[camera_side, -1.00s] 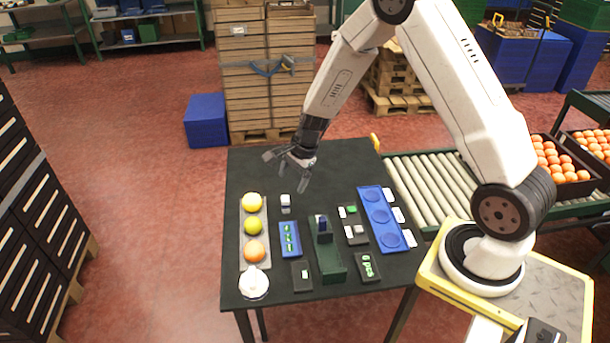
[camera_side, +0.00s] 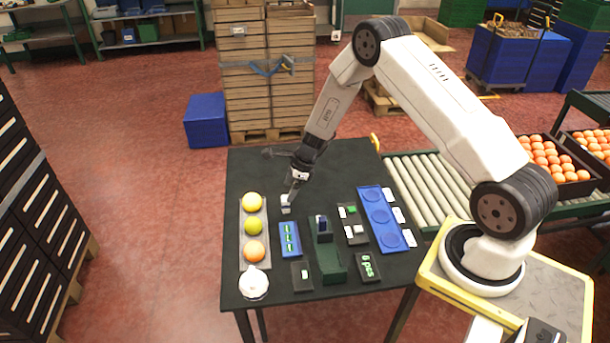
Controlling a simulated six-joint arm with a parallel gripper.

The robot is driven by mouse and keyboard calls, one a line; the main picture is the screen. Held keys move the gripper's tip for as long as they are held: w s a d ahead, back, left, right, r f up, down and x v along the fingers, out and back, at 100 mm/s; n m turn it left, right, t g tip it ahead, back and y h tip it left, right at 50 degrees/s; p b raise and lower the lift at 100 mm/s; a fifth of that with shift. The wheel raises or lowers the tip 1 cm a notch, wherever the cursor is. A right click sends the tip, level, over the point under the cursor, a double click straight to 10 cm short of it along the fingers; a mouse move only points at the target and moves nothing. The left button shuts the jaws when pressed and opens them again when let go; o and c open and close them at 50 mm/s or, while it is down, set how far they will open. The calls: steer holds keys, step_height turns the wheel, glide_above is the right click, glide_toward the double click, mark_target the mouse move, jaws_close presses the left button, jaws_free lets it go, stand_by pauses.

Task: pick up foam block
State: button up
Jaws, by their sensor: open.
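The foam block appears to be the small white block (camera_side: 286,202) near the upper left of the black table (camera_side: 340,160), right of the yellow fruit. It has a grey lower part. My gripper (camera_side: 283,178) is open, pointing down and left. One finger reaches down right at the block and partly covers it; the other finger extends out to the left. I cannot tell whether the finger touches the block.
A grey tray (camera_side: 243,236) holds three fruits at the left. A blue labelled block (camera_side: 290,239), a dark green stand (camera_side: 329,262), a blue tray with round recesses (camera_side: 377,220) and a white lidded pot (camera_side: 253,284) stand nearby. The table's back part is clear.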

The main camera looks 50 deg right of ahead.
mark_target(283, 203)
steer(key=shift+w+a+f, duration=0.15)
steer(key=shift+a+f, duration=0.05)
steer(key=shift+f, duration=0.3)
steer(key=shift+x, duration=2.6)
jaws_close()
